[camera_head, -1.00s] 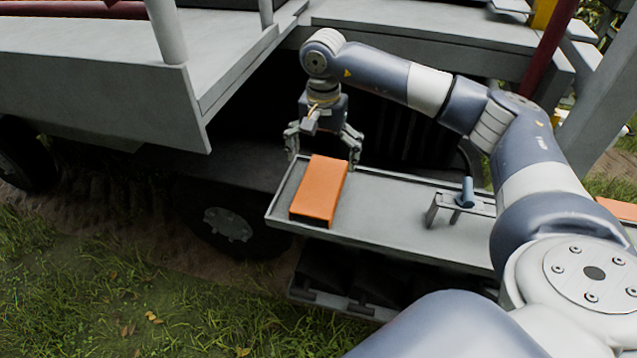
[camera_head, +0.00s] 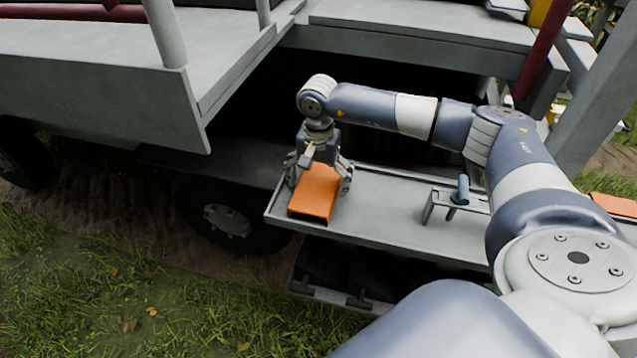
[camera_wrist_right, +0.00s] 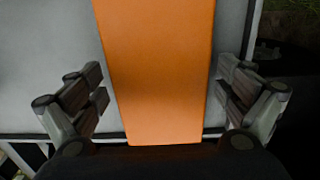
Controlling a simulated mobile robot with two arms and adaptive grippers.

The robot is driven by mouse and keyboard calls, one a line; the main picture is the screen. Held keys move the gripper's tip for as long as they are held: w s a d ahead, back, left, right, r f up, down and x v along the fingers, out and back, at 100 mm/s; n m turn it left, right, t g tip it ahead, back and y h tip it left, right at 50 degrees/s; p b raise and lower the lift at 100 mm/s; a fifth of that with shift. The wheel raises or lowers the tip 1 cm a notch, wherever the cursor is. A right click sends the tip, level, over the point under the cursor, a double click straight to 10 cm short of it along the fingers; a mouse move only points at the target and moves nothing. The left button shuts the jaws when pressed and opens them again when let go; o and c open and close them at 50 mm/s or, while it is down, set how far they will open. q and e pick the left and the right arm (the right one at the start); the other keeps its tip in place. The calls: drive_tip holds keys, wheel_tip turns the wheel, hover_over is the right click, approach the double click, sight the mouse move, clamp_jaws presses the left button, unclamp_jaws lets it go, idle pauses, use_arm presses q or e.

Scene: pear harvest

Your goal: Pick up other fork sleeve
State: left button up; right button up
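An orange fork sleeve (camera_head: 315,194) lies on the left end of a grey tray (camera_head: 385,215). My right gripper (camera_head: 318,180) is above and around the far part of this sleeve, pointing down. In the right wrist view the sleeve (camera_wrist_right: 158,70) runs between the two open fingers of the gripper (camera_wrist_right: 160,100), with a gap on each side. Neither finger touches it there. A second orange piece (camera_head: 614,205) shows at the right edge of the head view, partly hidden behind my arm. My left gripper is not in view.
A small grey bracket with a blue-grey handle (camera_head: 461,188) stands on the tray right of the sleeve. The vehicle's grey deck (camera_head: 100,95) overhangs at the left, and a dark wheel (camera_head: 228,220) is below. Bare tray lies between sleeve and bracket.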

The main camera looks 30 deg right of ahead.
drive_tip(key=c, duration=0.8)
drive_tip(key=shift+o, duration=0.2)
